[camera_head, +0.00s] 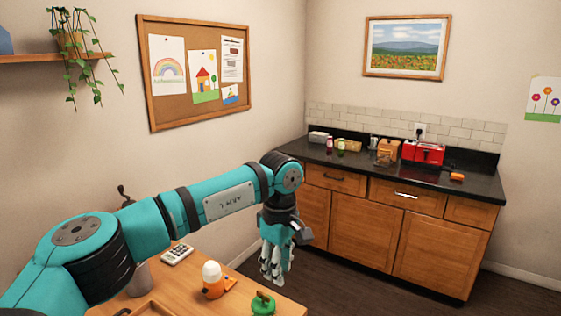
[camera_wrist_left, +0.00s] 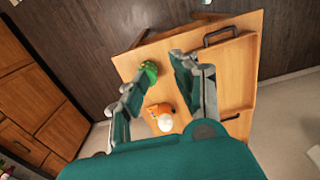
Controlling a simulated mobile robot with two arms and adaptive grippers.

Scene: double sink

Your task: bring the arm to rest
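My left arm reaches in from the left in the head view, with its elbow raised and the forearm running toward the middle. Its gripper (camera_head: 275,268) hangs pointing down by the far right edge of the wooden table (camera_head: 235,290). In the left wrist view the two fingers of this gripper (camera_wrist_left: 158,88) are spread apart with nothing held between them. The table lies well below the fingers in that view. My right gripper is in neither view.
On the table are an orange holder with a white egg-like top (camera_head: 212,280), a green round item (camera_head: 263,303), a light keypad-like item (camera_head: 177,254) and a wooden tray (camera_wrist_left: 238,75). A counter (camera_head: 400,180) with a red toaster (camera_head: 423,152) stands beyond. Dark floor lies between.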

